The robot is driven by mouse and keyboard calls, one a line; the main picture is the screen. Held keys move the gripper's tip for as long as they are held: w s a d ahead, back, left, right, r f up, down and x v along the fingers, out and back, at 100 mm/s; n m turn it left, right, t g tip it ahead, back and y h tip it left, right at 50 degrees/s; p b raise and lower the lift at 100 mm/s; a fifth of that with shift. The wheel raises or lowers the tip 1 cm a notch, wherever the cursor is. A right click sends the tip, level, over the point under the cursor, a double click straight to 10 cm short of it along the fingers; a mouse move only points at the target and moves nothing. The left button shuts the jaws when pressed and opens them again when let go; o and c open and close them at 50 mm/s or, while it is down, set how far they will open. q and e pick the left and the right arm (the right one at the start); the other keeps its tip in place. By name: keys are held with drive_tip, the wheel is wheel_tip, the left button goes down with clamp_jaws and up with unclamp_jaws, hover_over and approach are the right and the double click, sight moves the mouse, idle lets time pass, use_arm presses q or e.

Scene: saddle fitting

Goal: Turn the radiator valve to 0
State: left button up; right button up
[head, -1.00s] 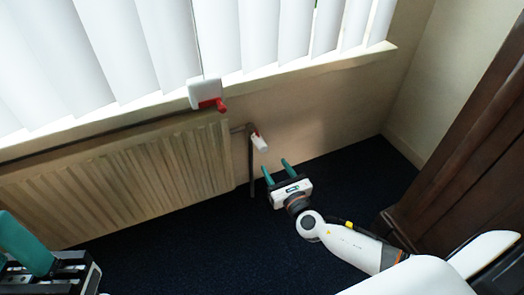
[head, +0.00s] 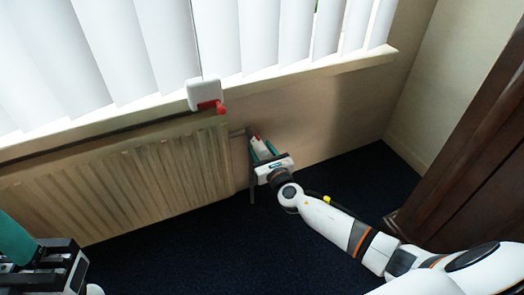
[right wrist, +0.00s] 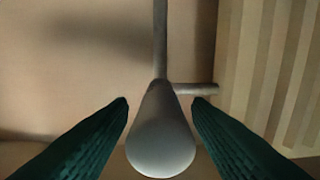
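In the right wrist view a gap shows between the knob and each finger of the right gripper (right wrist: 161,101). No scale mark can be read. My left gripper (head: 30,250) is partly in view at the lower left; its fingertip spacing is unclear.
The ribbed radiator (head: 120,185) stands left of the valve, under the sill (head: 310,73). A white box with a red part (head: 204,92) sits at the sill edge. A dark wooden cabinet (head: 470,140) stands at the right. The dark floor (head: 190,250) is clear.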

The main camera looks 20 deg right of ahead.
drive_tip(key=c, duration=0.7)
drive_tip(key=shift+c, duration=0.3)
